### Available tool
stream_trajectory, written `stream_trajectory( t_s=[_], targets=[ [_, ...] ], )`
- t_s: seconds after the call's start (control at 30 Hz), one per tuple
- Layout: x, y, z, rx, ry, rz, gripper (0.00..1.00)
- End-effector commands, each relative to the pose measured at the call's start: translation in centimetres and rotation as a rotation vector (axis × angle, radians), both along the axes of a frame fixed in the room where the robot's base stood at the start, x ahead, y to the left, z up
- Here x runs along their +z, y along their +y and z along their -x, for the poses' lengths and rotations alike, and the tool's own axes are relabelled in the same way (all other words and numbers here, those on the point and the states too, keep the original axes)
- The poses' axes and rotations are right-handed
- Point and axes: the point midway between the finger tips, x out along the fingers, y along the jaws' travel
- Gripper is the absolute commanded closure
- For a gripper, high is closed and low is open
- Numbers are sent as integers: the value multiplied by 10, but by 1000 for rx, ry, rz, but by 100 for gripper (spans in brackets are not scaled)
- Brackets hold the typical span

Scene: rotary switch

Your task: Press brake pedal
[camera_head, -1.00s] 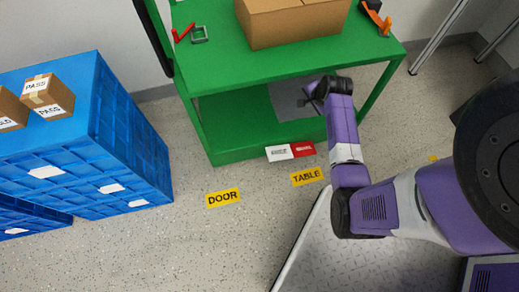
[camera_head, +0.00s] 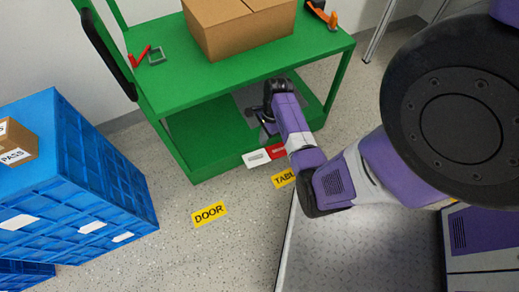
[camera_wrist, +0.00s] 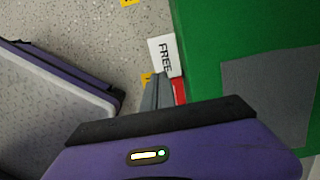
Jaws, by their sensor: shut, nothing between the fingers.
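The red pedal (camera_head: 277,151) and the white pedal (camera_head: 257,158) sit side by side low on the front edge of the green cart (camera_head: 240,92). In the wrist view the white pedal (camera_wrist: 163,55) reads FREE, and the red pedal (camera_wrist: 179,91) shows partly behind my gripper (camera_wrist: 157,90). My gripper (camera_head: 266,119) is shut and empty, above the pedals in the head view. In the wrist view its fingers overlap the pedal area. I cannot tell whether they touch the red pedal.
A cardboard box (camera_head: 240,27) and an orange tool (camera_head: 322,14) are on the cart top. Blue crates (camera_head: 80,190) stand at the left. Yellow DOOR (camera_head: 209,214) and TABLE (camera_head: 283,178) labels lie on the floor. The floor between is open.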

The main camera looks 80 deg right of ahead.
Motion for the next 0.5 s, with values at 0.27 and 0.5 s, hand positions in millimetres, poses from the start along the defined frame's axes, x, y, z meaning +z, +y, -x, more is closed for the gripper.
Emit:
stream_trajectory(
  t_s=[0.27,0.5],
  targets=[
    [-50,6,-6,1,0,-2,100],
    [-96,11,-14,0,0,0,100]
  ],
)
